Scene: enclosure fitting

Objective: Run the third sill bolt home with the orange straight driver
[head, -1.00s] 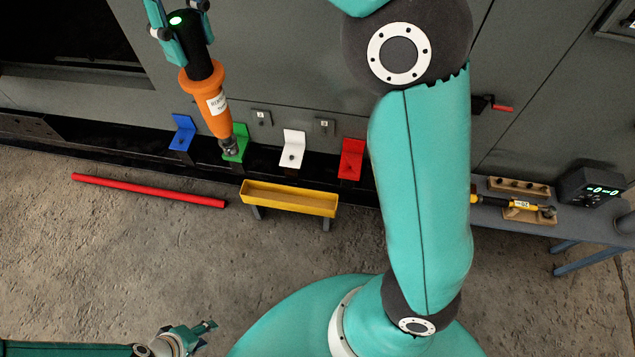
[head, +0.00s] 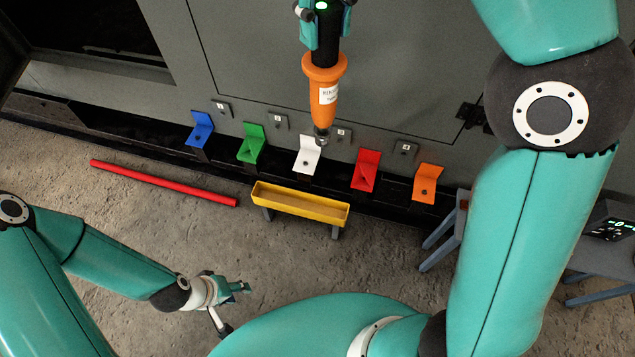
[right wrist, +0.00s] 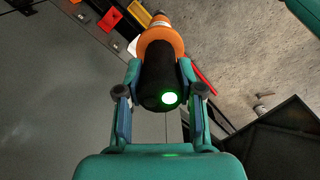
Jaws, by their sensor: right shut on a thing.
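My right gripper (head: 322,28) is shut on the black body of the orange straight driver (head: 324,90), which points down with a green light on top. In the right wrist view the driver (right wrist: 160,70) sits between both fingers. Its metal socket tip overlaps the top of the white bracket (head: 308,153), third from the left on the sill; I cannot tell whether they touch. A small dark spot, perhaps the bolt, shows on the white bracket's lower face. My left gripper (head: 236,287) is low in the head view, away from the sill; its finger gap is unclear.
Blue (head: 200,130), green (head: 251,145), red (head: 366,168) and orange (head: 427,183) brackets line the dark sill beside the white one. A yellow trough (head: 300,204) stands in front. A red bar (head: 160,182) lies on the floor. A bench with a display (head: 610,229) is at right.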

